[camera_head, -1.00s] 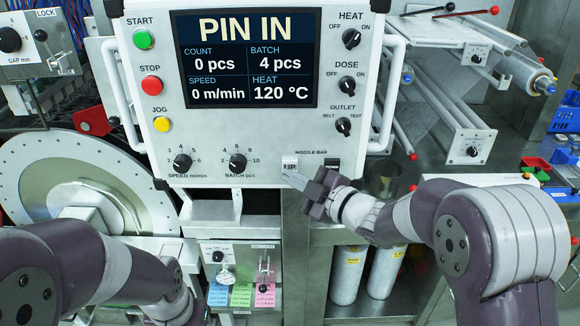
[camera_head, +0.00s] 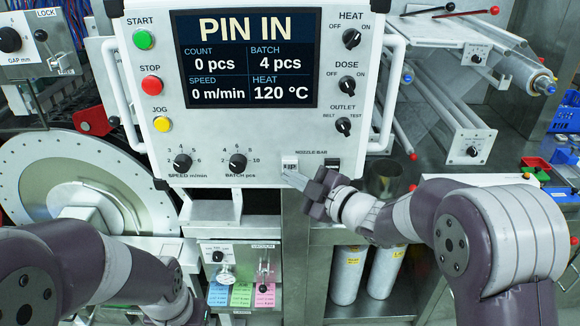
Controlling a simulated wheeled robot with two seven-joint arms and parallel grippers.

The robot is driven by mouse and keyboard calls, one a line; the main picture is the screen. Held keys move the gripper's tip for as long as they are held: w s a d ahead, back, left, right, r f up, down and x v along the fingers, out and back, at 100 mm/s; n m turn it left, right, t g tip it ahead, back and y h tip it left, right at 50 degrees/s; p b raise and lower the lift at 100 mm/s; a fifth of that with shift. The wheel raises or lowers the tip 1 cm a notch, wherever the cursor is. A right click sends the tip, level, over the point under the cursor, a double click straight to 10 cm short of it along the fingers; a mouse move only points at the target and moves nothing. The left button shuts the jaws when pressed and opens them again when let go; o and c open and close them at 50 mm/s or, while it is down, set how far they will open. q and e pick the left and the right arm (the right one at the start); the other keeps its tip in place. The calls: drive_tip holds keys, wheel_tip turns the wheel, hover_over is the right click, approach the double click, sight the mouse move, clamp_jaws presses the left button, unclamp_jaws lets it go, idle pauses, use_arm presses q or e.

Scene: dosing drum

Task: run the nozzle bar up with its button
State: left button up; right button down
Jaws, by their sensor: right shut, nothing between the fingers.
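The control panel (camera_head: 270,125) stands upright in front of me. Its screen (camera_head: 249,58) reads PIN IN, 0 pcs, batch 4 pcs, 0 m/min and 120 °C. Under the NOZZLE BAR label is a white UP button (camera_head: 290,164), with a dark button (camera_head: 332,164) to its right. The nozzle bar itself cannot be made out.
START (camera_head: 143,39), STOP (camera_head: 152,85) and JOG (camera_head: 162,124) buttons line the panel's left side. Black knobs sit along its bottom and right. Handles flank the panel. A large pale disc (camera_head: 50,165) is at left, and two white cylinders (camera_head: 347,275) stand below.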

drive_tip(key=shift+w, duration=0.15)
drive_tip(key=shift+w, duration=0.25)
drive_tip(key=shift+w, duration=0.4)
idle(0.6)
drive_tip(key=shift+s, duration=0.15)
drive_tip(key=shift+s+b, duration=0.45)
drive_tip(key=shift+s, duration=0.25)
drive_tip(key=shift+s+b, duration=0.75)
drive_tip(key=shift+s, duration=1.75)
